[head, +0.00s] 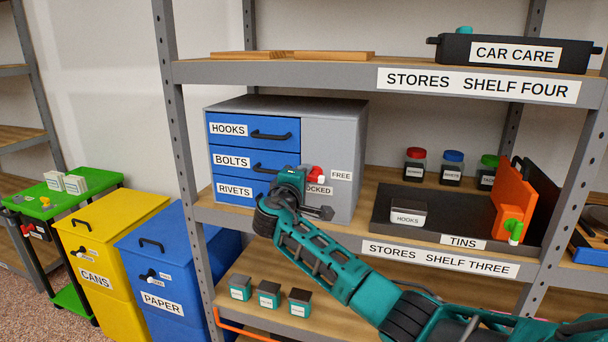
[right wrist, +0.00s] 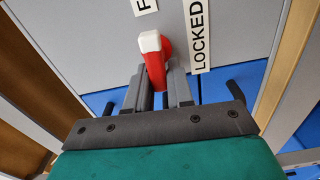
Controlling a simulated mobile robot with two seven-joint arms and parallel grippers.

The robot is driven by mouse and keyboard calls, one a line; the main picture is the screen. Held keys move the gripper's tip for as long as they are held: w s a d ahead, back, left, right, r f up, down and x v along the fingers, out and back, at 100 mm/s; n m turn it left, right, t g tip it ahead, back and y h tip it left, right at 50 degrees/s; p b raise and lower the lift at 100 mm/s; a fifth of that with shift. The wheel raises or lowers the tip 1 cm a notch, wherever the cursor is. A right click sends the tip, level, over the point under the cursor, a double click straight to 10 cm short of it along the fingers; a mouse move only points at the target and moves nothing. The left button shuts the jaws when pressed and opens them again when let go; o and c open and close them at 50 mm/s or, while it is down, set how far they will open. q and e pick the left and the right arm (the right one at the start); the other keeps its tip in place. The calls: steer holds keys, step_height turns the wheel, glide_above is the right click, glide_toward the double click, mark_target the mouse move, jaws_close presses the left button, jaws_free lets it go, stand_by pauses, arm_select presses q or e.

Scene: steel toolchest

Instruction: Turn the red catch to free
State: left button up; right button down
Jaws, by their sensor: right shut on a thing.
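The red catch (head: 316,173) is on the grey side panel of the steel chest, right of the blue drawers. In the right wrist view the catch (right wrist: 157,68) has a white end that points toward the gap between the FREE label (right wrist: 143,5) and the LOCKED label (right wrist: 197,35). My right gripper (right wrist: 162,85) is shut on the catch, with its fingers on either side of the red part. In the head view my right gripper (head: 305,180) covers part of the catch and the first letter of LOCKED. My left gripper is not in view.
The blue drawers (head: 226,145) have black handles left of the gripper. A dark tray (head: 385,222) with a HOOKS tin (head: 408,212) lies right of the chest. Shelf four (head: 290,70) is above. Yellow (head: 90,245) and blue (head: 165,260) bins stand at the lower left.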

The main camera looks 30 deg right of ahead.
steer(key=shift+f+n, duration=0.1)
steer(key=shift+n, duration=0.4)
steer(key=c, duration=1.1)
jaws_free()
steer(key=v, duration=1.3)
steer(key=shift+b, duration=0.35)
